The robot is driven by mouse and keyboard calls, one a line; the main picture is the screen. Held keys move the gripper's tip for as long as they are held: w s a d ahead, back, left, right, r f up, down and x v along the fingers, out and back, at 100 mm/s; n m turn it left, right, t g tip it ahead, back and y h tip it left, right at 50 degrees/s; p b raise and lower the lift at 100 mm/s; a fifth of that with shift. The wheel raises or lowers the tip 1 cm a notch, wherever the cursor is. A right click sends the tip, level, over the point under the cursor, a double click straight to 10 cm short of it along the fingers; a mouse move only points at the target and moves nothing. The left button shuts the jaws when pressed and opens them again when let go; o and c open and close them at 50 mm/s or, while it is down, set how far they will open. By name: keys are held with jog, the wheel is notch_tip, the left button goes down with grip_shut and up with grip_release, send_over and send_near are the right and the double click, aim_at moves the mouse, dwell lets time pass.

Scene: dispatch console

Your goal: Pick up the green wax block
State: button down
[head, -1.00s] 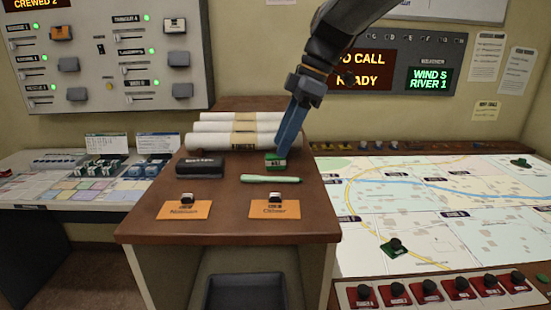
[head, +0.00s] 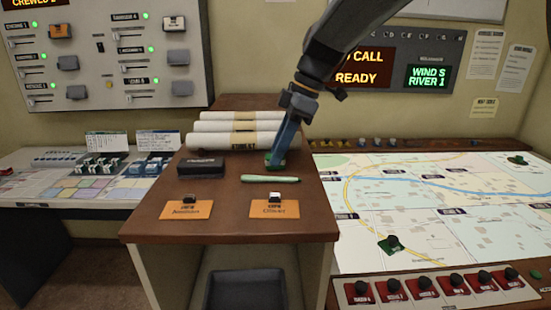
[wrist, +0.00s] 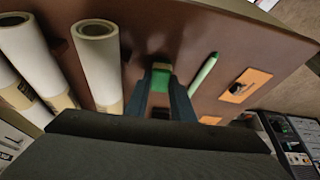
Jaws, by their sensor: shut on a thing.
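The green wax block (head: 274,166) stands on the wooden desk top, between the rolled papers and the green pen. My gripper (head: 280,160) points down at it and hides much of it in the head view. In the wrist view the green block (wrist: 161,80) sits between the two fingertips of my gripper (wrist: 161,84), which are shut on it. The block appears to be still at the desk surface; I cannot tell whether it touches the desk.
Rolled papers (head: 235,140) lie behind the block. A green pen (head: 270,179) lies just in front, a black case (head: 201,167) to the left. Two orange cards (head: 275,208) with small stamps lie near the front edge. A map table (head: 440,215) is at the right.

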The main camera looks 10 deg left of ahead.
notch_tip(320, 180, up, 10)
jog(key=b, duration=0.3)
jog(key=c, duration=2.2)
grip_release()
jog(key=shift+c, duration=1.3)
